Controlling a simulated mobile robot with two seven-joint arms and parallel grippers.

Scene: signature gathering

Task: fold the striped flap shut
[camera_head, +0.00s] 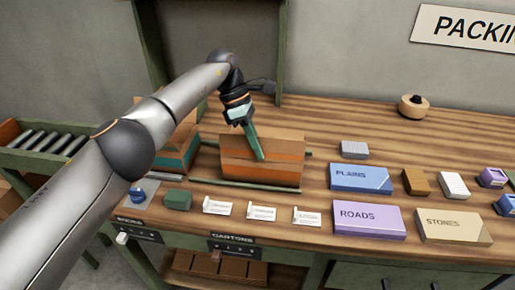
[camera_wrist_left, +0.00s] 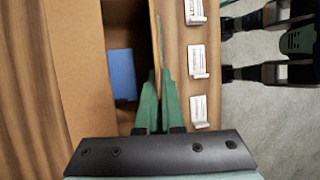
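A brown carton (camera_head: 290,180) with orange bands stands on the wooden bench in the head view. In the left wrist view the carton (camera_wrist_left: 82,70) is open, and part of a blue item (camera_wrist_left: 122,72) shows inside. I cannot clearly make out which panel is the striped flap. My left gripper (camera_head: 261,157) points down at the carton, its green fingers in front of the banded side. In the left wrist view its fingers (camera_wrist_left: 160,85) are close together at the carton's edge; whether they pinch the panel there is unclear. My right gripper is out of view.
Three white cards (camera_head: 262,213) and a dark green block (camera_head: 178,200) lie along the front edge. Right of the carton are a grey block (camera_head: 354,149), a blue PLAINS box (camera_head: 360,180), a purple ROADS box (camera_head: 370,220) and a beige STONES box (camera_head: 455,227). The back right is mostly clear.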

